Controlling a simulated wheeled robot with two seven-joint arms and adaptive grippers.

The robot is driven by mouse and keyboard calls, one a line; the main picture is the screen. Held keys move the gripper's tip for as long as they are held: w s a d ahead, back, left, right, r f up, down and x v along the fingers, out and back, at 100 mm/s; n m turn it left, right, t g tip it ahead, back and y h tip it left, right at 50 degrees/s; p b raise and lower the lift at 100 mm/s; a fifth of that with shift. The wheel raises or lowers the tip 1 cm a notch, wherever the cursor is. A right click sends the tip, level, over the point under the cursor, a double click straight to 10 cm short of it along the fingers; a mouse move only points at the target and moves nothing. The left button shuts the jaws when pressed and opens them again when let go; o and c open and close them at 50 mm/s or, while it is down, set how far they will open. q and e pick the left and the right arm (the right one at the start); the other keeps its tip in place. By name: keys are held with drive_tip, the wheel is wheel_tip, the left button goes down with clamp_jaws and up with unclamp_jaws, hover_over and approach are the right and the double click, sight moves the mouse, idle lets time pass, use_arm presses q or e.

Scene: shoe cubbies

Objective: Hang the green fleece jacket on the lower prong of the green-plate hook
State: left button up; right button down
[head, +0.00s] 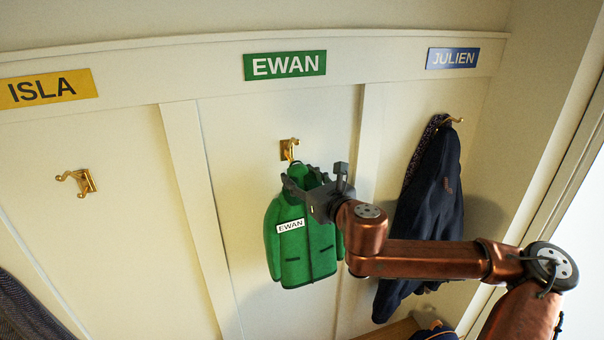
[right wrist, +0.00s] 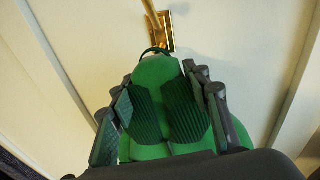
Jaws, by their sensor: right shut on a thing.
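The green fleece jacket (head: 301,245) bears an EWAN label and hangs upright just below the brass hook (head: 289,149) under the green EWAN plate (head: 285,65). My right gripper (head: 305,180) is shut on the jacket near its collar. In the right wrist view both finger pads (right wrist: 168,118) press on the green jacket (right wrist: 160,70), and its dark loop shows at the top, close under the brass hook (right wrist: 160,30). I cannot tell whether the loop is on a prong. My left gripper is not in view.
A dark jacket (head: 425,200) hangs on the hook under the blue JULIEN plate (head: 453,57), behind my right arm. An empty brass hook (head: 79,182) sits under the yellow ISLA plate (head: 47,89). Vertical wall battens (head: 195,200) stand between the bays.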

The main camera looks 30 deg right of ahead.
drive_tip(key=shift+w+d+r+p, duration=0.1)
drive_tip(key=shift+w+d+p, duration=0.1)
drive_tip(key=shift+w+p, duration=0.5)
drive_tip(key=shift+w+d+p, duration=0.15)
drive_tip(key=shift+w+p, duration=0.25)
drive_tip(key=shift+w, duration=0.6)
drive_tip(key=shift+w+d+f, duration=0.15)
drive_tip(key=shift+w+f, duration=0.3)
drive_tip(key=shift+f, duration=0.25)
drive_tip(key=c, duration=1)
unclamp_jaws()
drive_tip(key=shift+f, duration=0.1)
